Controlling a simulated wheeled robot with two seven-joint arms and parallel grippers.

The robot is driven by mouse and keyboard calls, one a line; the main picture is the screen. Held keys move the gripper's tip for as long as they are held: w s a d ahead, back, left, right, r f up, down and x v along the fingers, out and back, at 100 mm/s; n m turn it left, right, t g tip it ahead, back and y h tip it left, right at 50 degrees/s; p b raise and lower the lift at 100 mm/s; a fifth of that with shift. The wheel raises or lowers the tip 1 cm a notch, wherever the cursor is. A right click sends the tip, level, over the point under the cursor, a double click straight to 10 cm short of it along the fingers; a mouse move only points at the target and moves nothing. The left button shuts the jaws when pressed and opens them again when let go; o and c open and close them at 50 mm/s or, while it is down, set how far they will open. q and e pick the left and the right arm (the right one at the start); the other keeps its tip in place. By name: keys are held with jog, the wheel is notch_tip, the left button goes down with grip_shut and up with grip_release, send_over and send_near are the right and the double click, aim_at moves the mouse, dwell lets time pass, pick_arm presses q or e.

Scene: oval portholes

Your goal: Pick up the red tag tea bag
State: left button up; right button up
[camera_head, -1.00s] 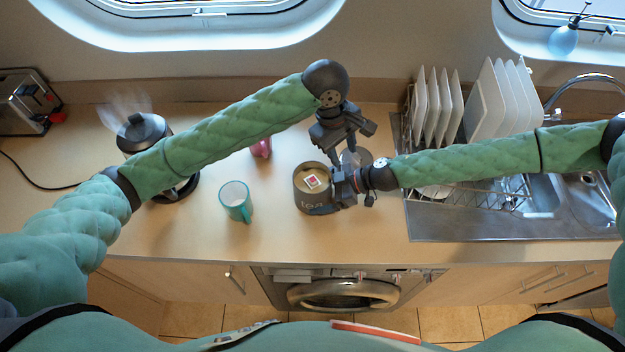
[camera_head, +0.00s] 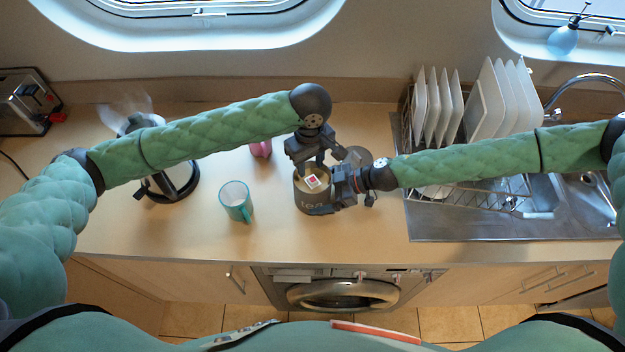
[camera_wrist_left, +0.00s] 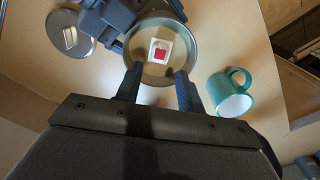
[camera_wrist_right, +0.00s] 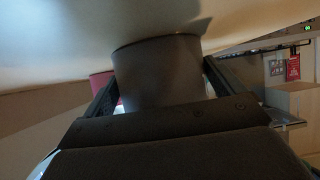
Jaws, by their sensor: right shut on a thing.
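The red tag tea bag (camera_head: 312,182) lies inside the open dark grey tea canister (camera_head: 316,209). In the left wrist view the tea bag (camera_wrist_left: 160,50) is a white square with a red patch, inside the round rim. My left gripper (camera_head: 311,166) is open and empty, just above the canister, pointing down at its opening; its two fingers (camera_wrist_left: 158,85) show apart near the rim. My right gripper (camera_wrist_right: 160,80) is shut on the canister, its fingers on either side of the wall. It comes in from the right in the head view (camera_head: 338,186).
A teal mug (camera_head: 236,200) stands left of the canister. A round lid (camera_wrist_left: 70,32) lies behind the right gripper. A pink object (camera_head: 261,148), a steaming kettle (camera_head: 170,182) and a dish rack with plates (camera_head: 437,105) stand around. The counter front is clear.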

aim_at(312, 178)
pick_arm(q)
jog(key=shift+d+f, duration=0.15)
jog(key=shift+f, duration=2.5)
jog(key=shift+c, duration=0.2)
jog(key=c, duration=0.7)
